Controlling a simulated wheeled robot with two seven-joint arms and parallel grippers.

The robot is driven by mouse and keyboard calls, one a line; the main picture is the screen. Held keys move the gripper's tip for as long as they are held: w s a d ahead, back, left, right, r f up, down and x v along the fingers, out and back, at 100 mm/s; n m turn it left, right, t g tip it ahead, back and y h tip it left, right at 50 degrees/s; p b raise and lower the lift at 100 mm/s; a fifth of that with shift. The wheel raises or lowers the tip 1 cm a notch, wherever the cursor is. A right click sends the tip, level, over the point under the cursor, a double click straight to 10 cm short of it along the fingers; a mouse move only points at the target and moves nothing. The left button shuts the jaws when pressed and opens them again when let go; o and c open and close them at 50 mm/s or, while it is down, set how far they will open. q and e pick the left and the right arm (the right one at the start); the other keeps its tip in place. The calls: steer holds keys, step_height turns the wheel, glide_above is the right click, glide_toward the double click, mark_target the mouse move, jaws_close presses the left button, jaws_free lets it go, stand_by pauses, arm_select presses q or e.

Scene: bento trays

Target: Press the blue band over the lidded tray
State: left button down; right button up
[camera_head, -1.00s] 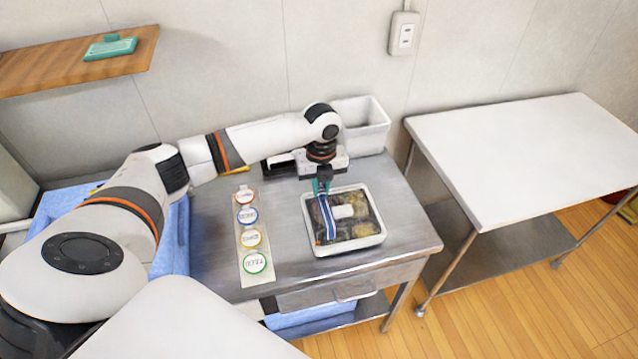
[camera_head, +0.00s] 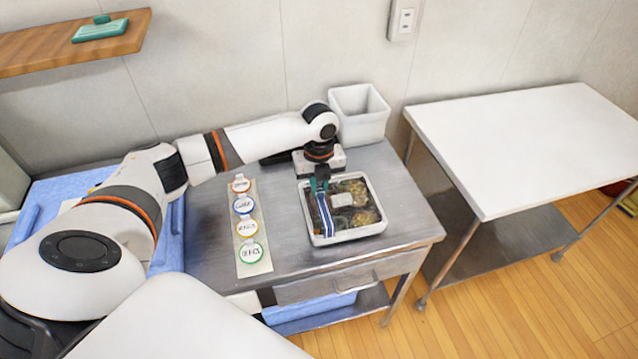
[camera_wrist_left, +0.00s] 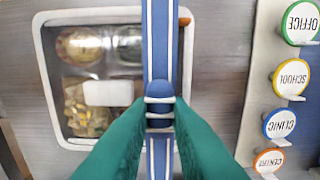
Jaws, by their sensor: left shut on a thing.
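The lidded tray (camera_head: 352,235) has a white rim and a clear top with food inside and a pale label (camera_head: 341,199). It sits on the steel table and also shows in the wrist view (camera_wrist_left: 44,60). The blue band (camera_head: 325,217), with white stripes, lies lengthwise across the tray's left part in the head view. In the wrist view the band (camera_wrist_left: 160,40) crosses the tray's right part. My left gripper (camera_head: 319,180), with teal fingers, is shut on the band near the tray's far edge. I cannot tell whether the band touches the lid. My right gripper is not in view.
A strip of round labels (camera_head: 252,270) stands left of the tray. A white bin (camera_head: 362,112) is at the table's back. A blue crate (camera_head: 172,245) is at the left. A white-topped table (camera_head: 520,140) stands to the right. Bare steel (camera_head: 405,200) lies right of the tray.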

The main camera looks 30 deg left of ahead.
arm_select(q)
steer(key=shift+r, duration=0.1)
steer(key=shift+p, duration=0.5)
steer(key=shift+f, duration=0.2)
stand_by(0.4)
steer(key=shift+f, duration=0.3)
steer(key=shift+f, duration=0.45)
steer(key=shift+f+b, duration=0.45)
steer(key=shift+f, duration=0.6)
steer(key=shift+f, duration=0.1)
stand_by(0.6)
